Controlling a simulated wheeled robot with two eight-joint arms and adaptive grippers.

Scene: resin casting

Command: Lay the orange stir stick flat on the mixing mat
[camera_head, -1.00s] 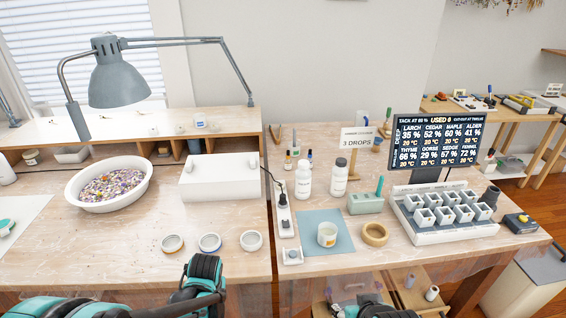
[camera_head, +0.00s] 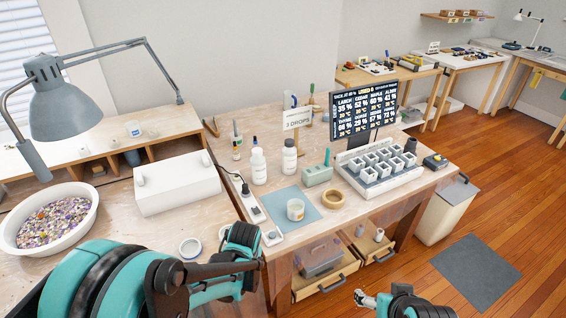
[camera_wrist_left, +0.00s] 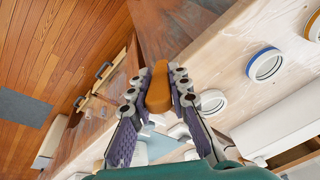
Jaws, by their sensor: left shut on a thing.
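The orange stir stick (camera_wrist_left: 158,90) is held between the fingers of my left gripper (camera_wrist_left: 159,80), seen in the left wrist view. Only its broad rounded end shows clearly. In the head view my left gripper (camera_head: 240,245) is over the front edge near the bench gap, and the stick is hidden there. The mixing mat (camera_head: 284,196) is a blue square on the right bench, to the right of and beyond my left gripper. A white cup (camera_head: 296,210) stands on it. My right gripper (camera_head: 366,298) is low over the floor at the bottom; its jaws are too small to judge.
A tan tape ring (camera_head: 333,199) sits right of the mat, a green-grey block (camera_head: 317,175) behind it. A power strip (camera_head: 252,208) runs along its left. White bottles (camera_head: 258,166) stand behind. Round dishes (camera_wrist_left: 265,65) lie on the left bench. Drawers (camera_head: 325,283) stand open below.

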